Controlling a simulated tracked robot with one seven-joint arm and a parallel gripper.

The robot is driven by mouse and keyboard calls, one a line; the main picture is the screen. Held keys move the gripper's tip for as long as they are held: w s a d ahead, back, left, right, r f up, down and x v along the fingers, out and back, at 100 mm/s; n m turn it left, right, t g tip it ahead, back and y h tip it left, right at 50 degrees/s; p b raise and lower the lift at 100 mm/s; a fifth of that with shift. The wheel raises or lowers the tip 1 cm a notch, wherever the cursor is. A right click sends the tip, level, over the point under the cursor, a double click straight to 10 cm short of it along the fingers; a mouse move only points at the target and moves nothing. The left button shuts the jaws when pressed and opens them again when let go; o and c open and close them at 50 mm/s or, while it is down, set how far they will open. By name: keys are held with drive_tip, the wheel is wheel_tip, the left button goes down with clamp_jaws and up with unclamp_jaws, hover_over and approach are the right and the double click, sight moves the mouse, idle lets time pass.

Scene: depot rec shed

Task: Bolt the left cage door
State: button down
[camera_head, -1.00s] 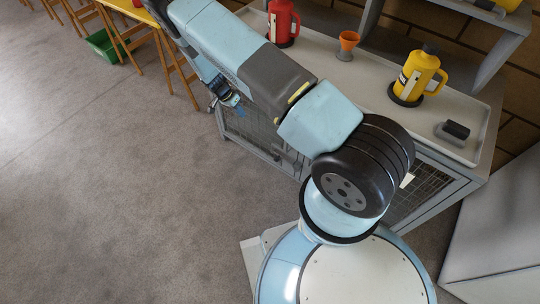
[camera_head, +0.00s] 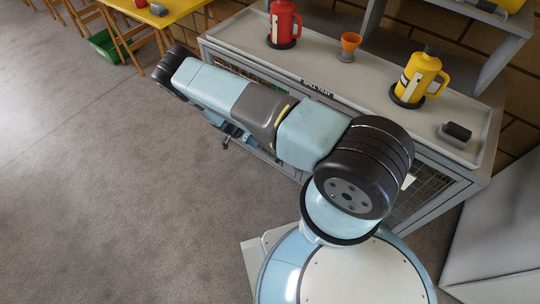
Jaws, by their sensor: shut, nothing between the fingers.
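The left cage door, a wire-mesh front under the grey counter, shows only as a strip of dark mesh (camera_head: 232,66) above my arm. Its bolt is hidden behind my arm. My gripper (camera_head: 226,141) is partly hidden under my forearm. It is small in the picture, low in front of the cage front, and shut with nothing in it. Whether it touches the door cannot be told. The right cage mesh (camera_head: 422,195) shows to the right of my arm's shoulder.
On the counter (camera_head: 330,65) stand a red flask (camera_head: 284,24), an orange cup (camera_head: 349,45), a yellow flask (camera_head: 418,76) and a dark-and-grey object (camera_head: 455,132). A yellow table (camera_head: 180,16) and a green bin (camera_head: 106,44) are at upper left. The floor on the left is clear.

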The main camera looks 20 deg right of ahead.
drive_tip(key=s+d+f, duration=0.4)
drive_tip(key=d+f, duration=0.4)
drive_tip(key=f, duration=0.1)
drive_tip(key=shift+s, duration=0.2)
drive_tip(key=shift+r, duration=0.1)
drive_tip(key=shift+s+d, duration=0.65)
drive_tip(key=shift+s, duration=0.25)
drive_tip(key=shift+s+d, duration=0.6)
drive_tip(key=shift+s, duration=0.25)
drive_tip(key=w+a+r, duration=0.4)
drive_tip(key=a+r, duration=0.4)
drive_tip(key=shift+w+r, duration=0.3)
drive_tip(key=shift+r, duration=0.05)
